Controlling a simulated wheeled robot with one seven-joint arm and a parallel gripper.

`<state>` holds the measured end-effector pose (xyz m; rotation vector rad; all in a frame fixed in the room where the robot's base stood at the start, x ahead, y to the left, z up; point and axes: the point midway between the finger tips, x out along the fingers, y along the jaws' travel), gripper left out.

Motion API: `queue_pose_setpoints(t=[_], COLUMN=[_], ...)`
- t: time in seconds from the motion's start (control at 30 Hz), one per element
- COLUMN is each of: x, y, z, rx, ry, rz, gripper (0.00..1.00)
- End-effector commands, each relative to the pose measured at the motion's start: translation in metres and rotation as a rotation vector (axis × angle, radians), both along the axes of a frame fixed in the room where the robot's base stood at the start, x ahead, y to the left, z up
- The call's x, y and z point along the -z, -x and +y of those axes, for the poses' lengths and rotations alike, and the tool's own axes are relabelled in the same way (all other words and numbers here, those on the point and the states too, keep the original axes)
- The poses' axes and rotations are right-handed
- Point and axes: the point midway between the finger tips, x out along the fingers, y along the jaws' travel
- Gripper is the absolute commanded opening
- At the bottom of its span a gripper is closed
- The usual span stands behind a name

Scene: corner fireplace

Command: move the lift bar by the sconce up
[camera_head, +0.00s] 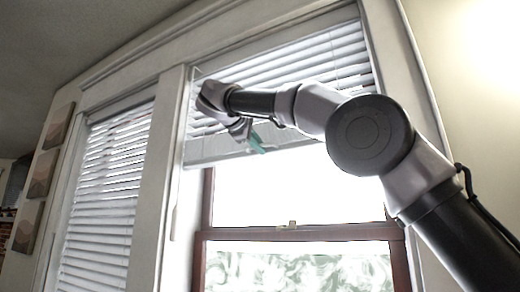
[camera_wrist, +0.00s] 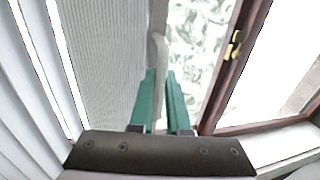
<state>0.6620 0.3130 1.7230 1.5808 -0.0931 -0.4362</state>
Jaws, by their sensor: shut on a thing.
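The right window's blind (camera_head: 300,65) is partly raised, and its white lift bar (camera_head: 207,160) runs along its lower edge above the bare glass. My gripper (camera_head: 256,143) is at this lower edge, its green fingers partly hidden by my arm. In the wrist view, my gripper (camera_wrist: 161,75) has its two green fingers on either side of the pale bar (camera_wrist: 160,50), shut on it. The blind's ribbed face lies left of the fingers. The bar's right part is hidden by my arm in the head view. The sconce itself is not clearly seen; only a bright glow shows at the upper right.
A second blind (camera_head: 110,190) hangs lowered in the left window. A white post (camera_head: 155,190) separates the windows. The brown window sash (camera_head: 300,233) is below the bar, with a brass latch (camera_wrist: 234,46) in the wrist view. Framed pictures (camera_head: 40,180) hang at left.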

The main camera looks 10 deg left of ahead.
Motion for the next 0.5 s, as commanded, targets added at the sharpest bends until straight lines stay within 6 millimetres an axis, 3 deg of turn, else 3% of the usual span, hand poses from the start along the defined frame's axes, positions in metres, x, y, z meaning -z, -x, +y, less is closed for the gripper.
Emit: queue_pose_setpoints(t=[0.17, 0.2, 0.27, 0.3, 0.5], x=[-0.0081, -0.0084, -0.0081, -0.0076, -0.0055], y=[0.0006, 0.0007, 0.0008, 0.0007, 0.0004], z=[-0.0017, -0.0020, -0.0020, -0.0018, -0.0013], rx=[-0.004, -0.004, -0.004, -0.004, -0.004], ry=[0.002, 0.003, 0.001, 0.001, 0.002], rz=[-0.019, -0.020, -0.019, -0.018, -0.013], gripper=[0.00, 0.19, 0.41, 0.45, 0.45])
